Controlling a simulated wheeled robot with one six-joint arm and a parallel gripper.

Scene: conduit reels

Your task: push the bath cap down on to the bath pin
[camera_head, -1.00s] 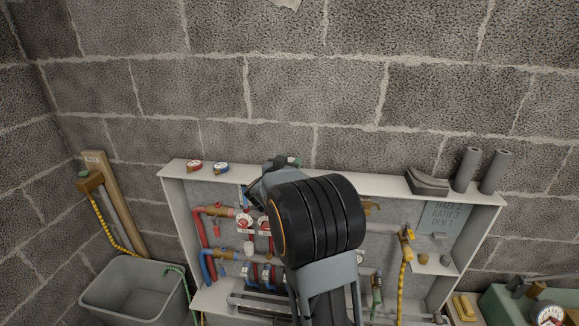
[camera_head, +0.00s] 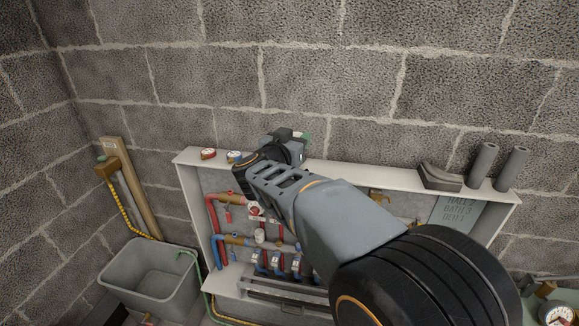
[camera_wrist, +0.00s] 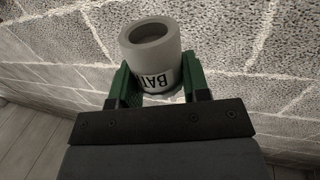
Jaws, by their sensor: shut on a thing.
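In the head view my gripper (camera_head: 303,136) is at the top edge of the white cabinet, mostly hidden by my wrist, and the cap cannot be made out there. I cannot pick out the bath pin; my arm covers much of the cabinet's middle.
The white open cabinet (camera_head: 190,158) holds red and blue pipes and valves (camera_head: 222,210). A grey tub (camera_head: 150,270) is at left. The block wall (camera_head: 330,60) is close behind.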

